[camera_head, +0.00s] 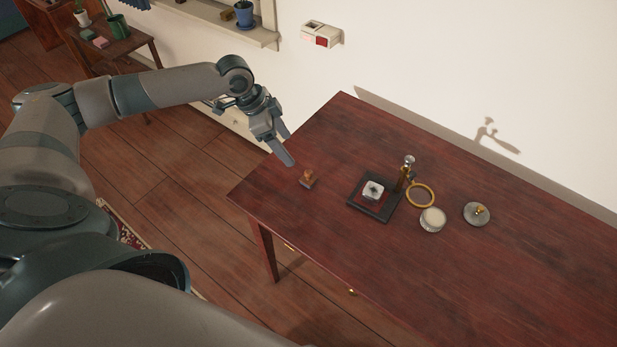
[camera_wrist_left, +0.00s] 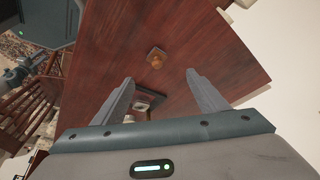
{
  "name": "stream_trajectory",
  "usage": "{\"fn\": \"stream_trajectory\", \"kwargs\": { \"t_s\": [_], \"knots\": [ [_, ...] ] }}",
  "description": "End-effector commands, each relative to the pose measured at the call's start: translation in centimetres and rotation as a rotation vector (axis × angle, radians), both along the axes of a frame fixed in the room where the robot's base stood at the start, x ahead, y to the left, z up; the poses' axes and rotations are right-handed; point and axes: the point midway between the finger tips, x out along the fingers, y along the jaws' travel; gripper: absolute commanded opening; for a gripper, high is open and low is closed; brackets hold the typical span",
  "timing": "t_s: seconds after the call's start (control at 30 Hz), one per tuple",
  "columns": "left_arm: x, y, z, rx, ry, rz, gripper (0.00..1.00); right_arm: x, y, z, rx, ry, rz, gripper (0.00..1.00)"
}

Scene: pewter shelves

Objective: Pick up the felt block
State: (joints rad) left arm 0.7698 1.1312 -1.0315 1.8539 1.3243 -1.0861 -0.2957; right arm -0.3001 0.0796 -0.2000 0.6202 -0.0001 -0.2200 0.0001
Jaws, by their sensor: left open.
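A small dark block with a brown wooden grip on top (camera_head: 308,178), which looks like the felt block, stands on the dark red wooden table (camera_head: 300,225) near its left end. It also shows in the left wrist view (camera_wrist_left: 156,57), beyond the fingertips and roughly midway between them. My left gripper (camera_head: 288,148) is open and empty, above and to the upper left of the block in the head view, apart from it. Its two fingers frame the lower middle of the wrist view (camera_wrist_left: 160,76). My right gripper is not in view.
The wall bounds the table's far side.

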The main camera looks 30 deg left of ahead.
Motion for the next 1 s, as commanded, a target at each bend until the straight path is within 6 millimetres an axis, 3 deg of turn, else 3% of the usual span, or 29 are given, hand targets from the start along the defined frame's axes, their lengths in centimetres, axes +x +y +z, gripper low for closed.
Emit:
{"fn": "stream_trajectory", "kwargs": {
  "t_s": [0.5,0.7,1.0],
  "knots": [
    [2.0,-2.8,-7.8,-0.001,0.001,0.001,0.67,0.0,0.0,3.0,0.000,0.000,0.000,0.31],
    [2.3,-3.1,-9.0,0.000,0.000,0.000,0.67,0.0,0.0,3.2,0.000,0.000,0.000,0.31],
    [2.3,-3.1,-9.1,0.000,0.000,-0.001,0.67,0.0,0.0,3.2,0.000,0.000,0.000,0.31]
  ]
}}
